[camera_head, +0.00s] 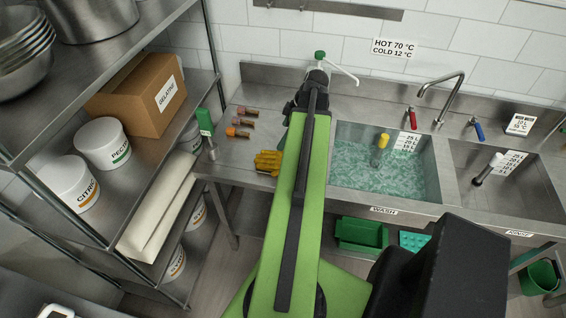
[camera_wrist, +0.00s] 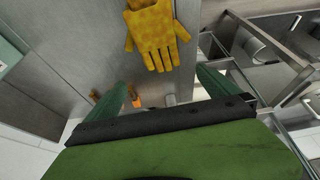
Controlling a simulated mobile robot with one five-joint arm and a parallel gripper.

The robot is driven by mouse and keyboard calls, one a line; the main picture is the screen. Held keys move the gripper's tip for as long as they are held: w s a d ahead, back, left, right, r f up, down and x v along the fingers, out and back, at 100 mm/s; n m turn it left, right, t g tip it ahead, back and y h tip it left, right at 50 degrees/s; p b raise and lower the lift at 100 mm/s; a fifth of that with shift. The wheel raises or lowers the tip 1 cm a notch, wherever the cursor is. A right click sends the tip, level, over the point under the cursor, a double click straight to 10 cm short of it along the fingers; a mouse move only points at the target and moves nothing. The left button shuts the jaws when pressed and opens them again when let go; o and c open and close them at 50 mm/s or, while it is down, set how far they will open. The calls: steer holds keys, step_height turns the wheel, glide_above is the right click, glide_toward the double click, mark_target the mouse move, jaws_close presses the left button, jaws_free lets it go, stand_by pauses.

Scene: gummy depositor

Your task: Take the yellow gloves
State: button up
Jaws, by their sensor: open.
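The yellow gloves (camera_head: 267,161) lie on the steel counter left of the wash sink, close beside my green arm in the head view. My arm may hide part of them there. In the wrist view the gloves (camera_wrist: 155,38) lie flat at the top, fingers pointing down the picture, with their upper end cut off by the frame. My gripper (camera_wrist: 165,82) shows two green fingers spread wide apart, with nothing held between them. The gloves appear beyond the fingertips, apart from them. In the head view my gripper is mostly hidden behind the arm.
Several small orange and brown items (camera_head: 240,123) lie on the counter behind the gloves. The wash sink (camera_head: 350,195) holds water and a yellow-topped tool (camera_head: 380,152). A steel shelf rack with a cardboard box (camera_head: 145,95) and white tubs (camera_head: 102,145) stands at the left.

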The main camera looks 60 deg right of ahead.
steer(key=b, duration=1)
glide_toward(267, 157)
steer(key=f, duration=0.4)
steer(key=shift+w+a+f, duration=0.3)
steer(key=shift+f, duration=0.05)
steer(key=shift+w+f, duration=0.15)
steer(key=shift+w, duration=0.05)
steer(key=b+x, duration=0.4)
steer(key=x, duration=0.1)
steer(key=shift+w+b, duration=0.25)
steer(key=shift+b, duration=0.15)
steer(key=shift+a, duration=0.1)
steer(key=c, duration=1.2)
steer(key=shift+r+p, duration=0.65)
step_height(267, 157, up, 4)
steer(key=p, duration=0.3)
steer(key=shift+f+p, duration=0.15)
steer(key=shift+p, duration=0.2)
steer(key=s+d+r+p, duration=0.1)
steer(key=s+r+p, duration=0.1)
steer(key=s, duration=0.1)
steer(key=s+d+r+p, duration=0.1)
steer(key=s+r+p, duration=0.1)
steer(key=s, duration=0.2)
steer(key=s+d+r+p, duration=0.1)
steer(key=s+r+p, duration=0.1)
steer(key=s, duration=0.2)
steer(key=shift+s+r, duration=0.15)
steer(key=shift+r, duration=0.05)
